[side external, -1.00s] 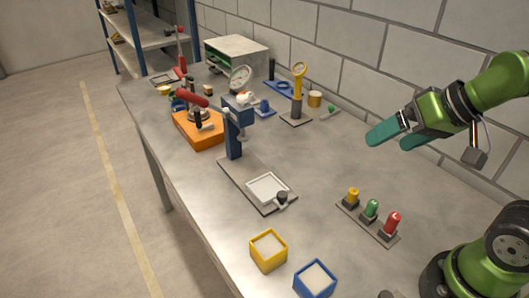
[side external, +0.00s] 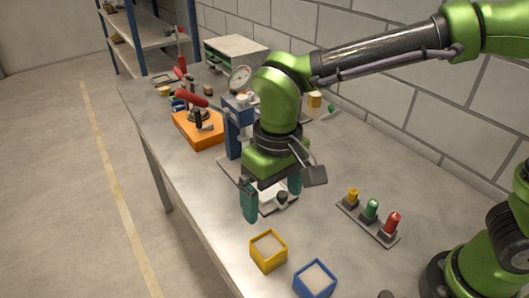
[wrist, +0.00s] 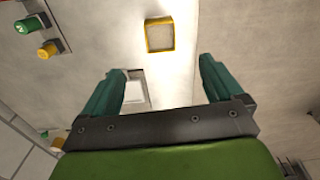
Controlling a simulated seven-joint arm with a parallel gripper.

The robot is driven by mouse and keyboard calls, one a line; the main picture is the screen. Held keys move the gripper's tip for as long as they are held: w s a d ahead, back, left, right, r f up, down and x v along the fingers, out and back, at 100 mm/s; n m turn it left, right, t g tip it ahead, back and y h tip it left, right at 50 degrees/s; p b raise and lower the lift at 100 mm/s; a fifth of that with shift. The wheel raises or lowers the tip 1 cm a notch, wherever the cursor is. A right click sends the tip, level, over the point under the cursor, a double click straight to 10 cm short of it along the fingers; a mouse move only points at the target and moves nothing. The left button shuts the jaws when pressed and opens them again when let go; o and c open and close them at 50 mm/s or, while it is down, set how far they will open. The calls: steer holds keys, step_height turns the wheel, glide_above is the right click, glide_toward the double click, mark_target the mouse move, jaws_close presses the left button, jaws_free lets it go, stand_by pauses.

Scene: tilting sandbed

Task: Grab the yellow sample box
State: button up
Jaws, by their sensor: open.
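The yellow sample box (side external: 268,262) is a small open-topped box with pale sand-like fill. It stands on the metal table near its front edge. In the wrist view the box (wrist: 148,36) lies ahead of my fingertips, roughly midway between them. My gripper (side external: 272,203) is open and empty, pointing down above the table, with its teal fingers apart. In the side external view it is up and behind the yellow box, over the sandbed's white tray (side external: 268,208), which it partly hides. In the wrist view both fingers of my gripper (wrist: 165,76) show.
A blue box (side external: 315,280) stands close to the right of the yellow box. A strip with yellow, green and red buttons (side external: 368,222) lies farther right. An orange base with a red-handled device (side external: 198,128) stands at the left. The table around the yellow box is otherwise mostly clear.

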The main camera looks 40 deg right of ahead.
steer(key=m, duration=0.1)
glide_toward(268, 245)
steer(key=s+a, duration=0.1)
steer(key=s, duration=0.2)
steer(key=shift+w+a+f, duration=0.1)
steer(key=shift+a+f, duration=0.05)
steer(key=shift+f, duration=0.75)
steer(key=shift+w+a+f, duration=0.1)
steer(key=shift+a+f, duration=0.05)
steer(key=shift+f, duration=0.75)
steer(key=shift+w+a+f, duration=0.1)
steer(key=shift+a+f, duration=0.05)
steer(key=shift+f, duration=0.75)
steer(key=shift+c, duration=0.4)
